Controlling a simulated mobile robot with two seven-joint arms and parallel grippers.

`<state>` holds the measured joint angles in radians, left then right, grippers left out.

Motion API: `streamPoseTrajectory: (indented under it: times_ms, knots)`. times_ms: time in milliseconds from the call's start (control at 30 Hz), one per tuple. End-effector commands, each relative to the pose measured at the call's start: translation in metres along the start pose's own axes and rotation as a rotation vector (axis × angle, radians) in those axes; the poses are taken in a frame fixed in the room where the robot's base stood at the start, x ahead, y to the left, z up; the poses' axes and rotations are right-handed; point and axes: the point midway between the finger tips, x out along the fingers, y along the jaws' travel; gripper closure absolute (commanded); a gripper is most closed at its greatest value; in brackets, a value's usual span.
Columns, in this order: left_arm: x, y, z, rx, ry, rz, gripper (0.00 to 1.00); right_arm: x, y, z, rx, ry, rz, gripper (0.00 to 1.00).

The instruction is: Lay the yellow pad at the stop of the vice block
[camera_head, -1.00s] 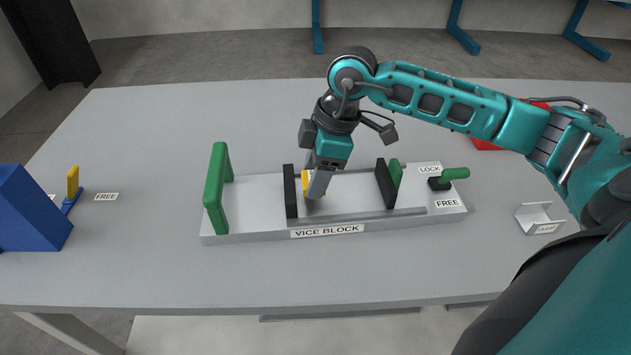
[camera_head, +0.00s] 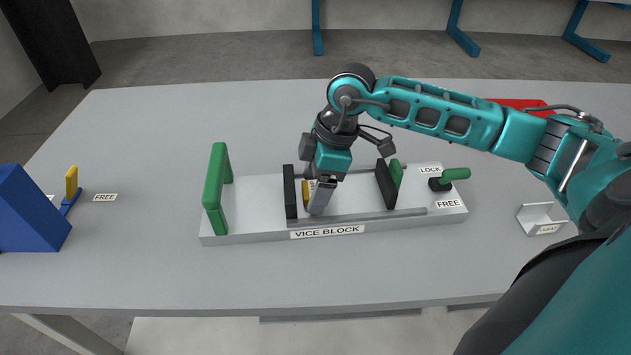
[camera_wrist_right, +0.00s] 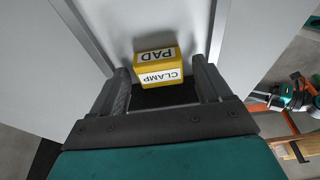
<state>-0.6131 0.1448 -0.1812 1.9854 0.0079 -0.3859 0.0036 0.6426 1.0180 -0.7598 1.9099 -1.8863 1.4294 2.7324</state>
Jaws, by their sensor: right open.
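The vice block (camera_head: 255,230) stands mid-table, with a black upright plate (camera_head: 290,192) near its left end and another black plate (camera_head: 386,184) further right. The yellow pad (camera_head: 305,190) sits on the block close against the right side of the left plate, partly hidden by my gripper. In the right wrist view the pad (camera_wrist_right: 158,66), labelled CLAMP PAD, lies beside a black surface. My right gripper (camera_head: 321,198) is open just right of the pad; its fingers (camera_wrist_right: 163,80) stand apart on either side in the wrist view. My left gripper is out of view.
A blue box (camera_head: 30,210) and a yellow-tipped blue piece (camera_head: 71,190) are at the left. A small tray (camera_head: 540,217) and a red bin (camera_head: 515,103) are at the right.

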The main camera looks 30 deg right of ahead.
Motion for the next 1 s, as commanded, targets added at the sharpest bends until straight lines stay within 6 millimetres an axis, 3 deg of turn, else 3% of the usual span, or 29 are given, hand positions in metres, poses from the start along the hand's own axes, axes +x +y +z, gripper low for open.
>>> streamPoseTrajectory:
  times_ms: [167,500,700,1000]
  knots:
    - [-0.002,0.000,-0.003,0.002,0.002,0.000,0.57,-0.013,0.001,-0.001,0.001,0.001,0.002,0.22]
    - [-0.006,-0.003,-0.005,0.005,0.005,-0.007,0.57,-0.084,0.001,-0.001,0.000,0.000,0.005,0.22]
    - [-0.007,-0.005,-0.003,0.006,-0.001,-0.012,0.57,-0.114,0.001,-0.001,0.000,0.000,0.003,0.22]
    - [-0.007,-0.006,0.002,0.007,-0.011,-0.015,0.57,-0.123,0.000,-0.001,0.000,0.000,0.000,0.22]
